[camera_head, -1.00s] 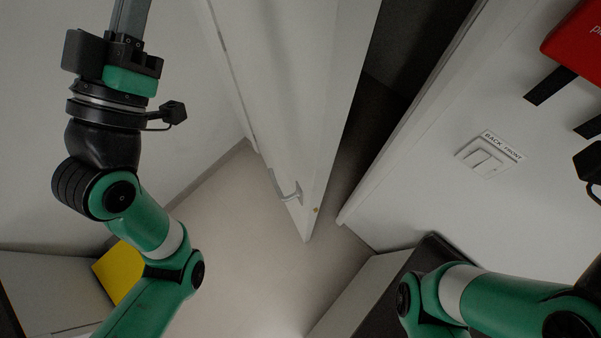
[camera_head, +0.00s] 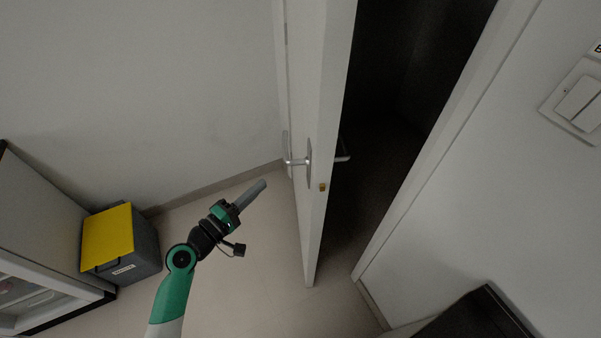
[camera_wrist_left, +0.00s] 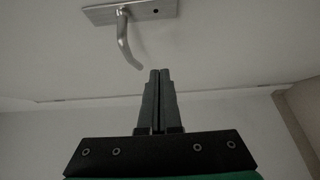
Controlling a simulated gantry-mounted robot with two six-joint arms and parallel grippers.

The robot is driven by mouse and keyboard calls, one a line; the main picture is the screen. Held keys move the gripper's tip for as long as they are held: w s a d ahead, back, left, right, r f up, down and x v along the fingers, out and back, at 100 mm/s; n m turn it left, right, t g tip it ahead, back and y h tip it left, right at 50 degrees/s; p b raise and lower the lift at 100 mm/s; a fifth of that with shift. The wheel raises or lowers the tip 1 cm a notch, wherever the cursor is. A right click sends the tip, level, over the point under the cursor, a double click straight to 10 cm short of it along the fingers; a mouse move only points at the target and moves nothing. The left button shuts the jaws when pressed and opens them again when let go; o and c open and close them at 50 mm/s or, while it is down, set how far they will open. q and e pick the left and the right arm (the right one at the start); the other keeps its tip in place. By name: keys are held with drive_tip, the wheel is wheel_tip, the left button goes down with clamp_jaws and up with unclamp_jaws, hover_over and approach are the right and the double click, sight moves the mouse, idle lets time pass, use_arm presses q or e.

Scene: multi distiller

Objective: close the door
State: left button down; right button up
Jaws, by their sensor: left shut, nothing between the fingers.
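The white door (camera_head: 318,110) stands ajar, with a dark gap between its free edge and the frame on the right. A silver lever handle (camera_head: 300,160) is on its near face, with a brass latch (camera_head: 322,187) on the edge. My left gripper (camera_head: 262,184) points up toward the door from below left of the handle, apart from it. In the left wrist view the handle (camera_wrist_left: 128,35) shows at the top, beyond the fingertips (camera_wrist_left: 160,72), which are together and empty. My right gripper is not in view.
The door frame (camera_head: 440,150) runs along the right of the opening, beside a wall with a light switch (camera_head: 578,102). A grey bin with a yellow lid (camera_head: 108,237) stands at the left by a cabinet. A dark-topped unit (camera_head: 475,315) is at the lower right. Floor is clear before the door.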

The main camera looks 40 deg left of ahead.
use_arm(q)
drive_tip(key=w, duration=0.8)
drive_tip(key=w+d+b, duration=0.1)
drive_tip(key=w, duration=0.2)
drive_tip(key=shift+w+d, duration=0.1)
drive_tip(key=shift+w, duration=0.3)
drive_tip(key=shift+w+d, duration=0.25)
drive_tip(key=shift+w, duration=0.05)
